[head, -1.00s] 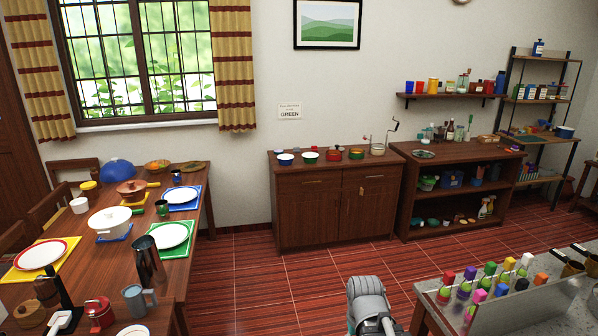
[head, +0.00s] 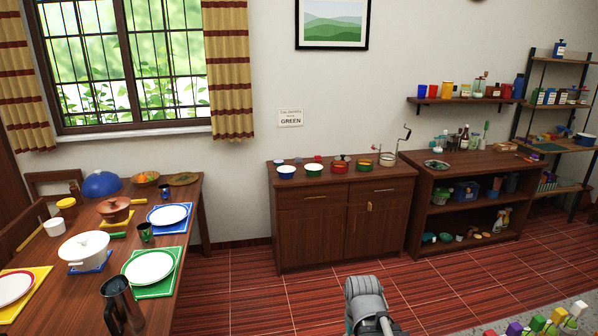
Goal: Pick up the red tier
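The red tier (head: 340,168) is a small round red container on top of the dark wooden cabinet (head: 345,186) against the wall. It stands in a row with a blue tier (head: 286,173), a green tier (head: 314,171) and an orange-rimmed green one (head: 364,166). A metal frame with a handle (head: 404,140) and a clear jar-like piece (head: 388,159) stand at the cabinet's right end. Part of my grey arm shows at the bottom centre, well short of the cabinet. My gripper's fingers are not visible.
A dining table (head: 185,235) with plates and pots stands at left. A shelf unit (head: 470,160) with bottles adjoins the cabinet at right. Red tiled floor (head: 300,300) before the cabinet is clear.

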